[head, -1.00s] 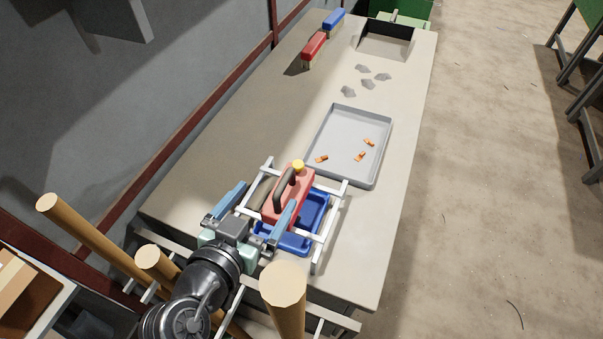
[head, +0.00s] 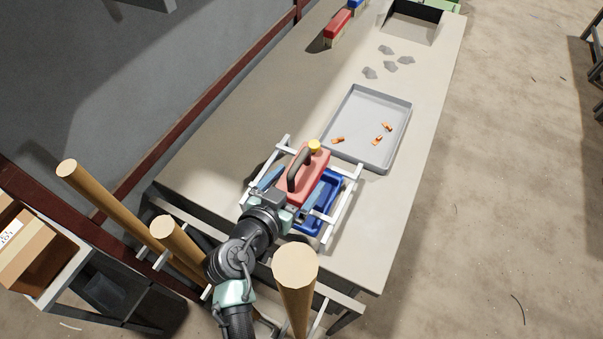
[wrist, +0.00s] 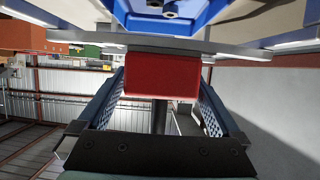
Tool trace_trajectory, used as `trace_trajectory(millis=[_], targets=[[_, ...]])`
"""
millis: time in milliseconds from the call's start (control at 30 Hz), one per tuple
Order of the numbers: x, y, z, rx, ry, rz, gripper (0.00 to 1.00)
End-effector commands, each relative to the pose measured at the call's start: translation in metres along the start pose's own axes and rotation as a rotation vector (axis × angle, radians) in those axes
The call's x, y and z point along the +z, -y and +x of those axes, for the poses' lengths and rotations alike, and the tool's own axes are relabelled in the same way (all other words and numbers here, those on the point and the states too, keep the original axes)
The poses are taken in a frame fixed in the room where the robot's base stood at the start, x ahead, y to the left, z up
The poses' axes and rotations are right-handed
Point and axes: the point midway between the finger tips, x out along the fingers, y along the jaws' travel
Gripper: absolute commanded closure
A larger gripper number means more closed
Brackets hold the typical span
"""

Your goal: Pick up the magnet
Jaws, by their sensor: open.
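The magnet is a red block (head: 305,184) with a dark arched handle and a yellow knob on top. It appears in the head view at the near part of the bench, by a white rail frame and a blue tray (head: 323,216). My gripper (head: 294,187) is open, with one blue finger on each side of the magnet's near end. In the wrist view the red block (wrist: 162,75) shows between the open fingers (wrist: 162,92), with visible gaps at their near parts. Whether the fingertips touch it I cannot tell.
A grey tray (head: 345,153) with orange copper pieces (head: 377,140) lies beyond the magnet. Grey scraps (head: 388,63), a red brush-like block (head: 337,27) and a sunken bin (head: 410,28) are farther back. Wooden posts (head: 295,275) stand close to my arm at the near edge.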

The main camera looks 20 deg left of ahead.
Motion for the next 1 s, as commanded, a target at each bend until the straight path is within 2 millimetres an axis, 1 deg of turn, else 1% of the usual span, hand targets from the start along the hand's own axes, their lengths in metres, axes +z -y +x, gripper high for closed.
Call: trace_trajectory(millis=[100,200,467,500,567,700,767,800,967,1000], targets=[[-0.001,0.0,0.015,0.002,-0.001,0.0,0.0],[0.0,0.0,0.023,0.001,0.0,-0.001,0.0],[0.0,0.0,0.025,0.0,-0.001,0.0,0.0],[0.0,0.0,0.025,0.0,-0.001,0.0,0.04],[0.0,0.0,0.025,0.0,-0.001,0.0,0.14],[0.0,0.0,0.025,0.0,-0.001,0.0,0.4],[0.0,0.0,0.025,0.0,-0.001,0.0,0.5],[0.001,0.0,0.025,0.0,0.0,0.0,0.58],[0.001,0.0,0.025,0.0,0.0,0.0,0.86],[0.001,0.0,0.025,0.0,0.0,0.0,0.94]])
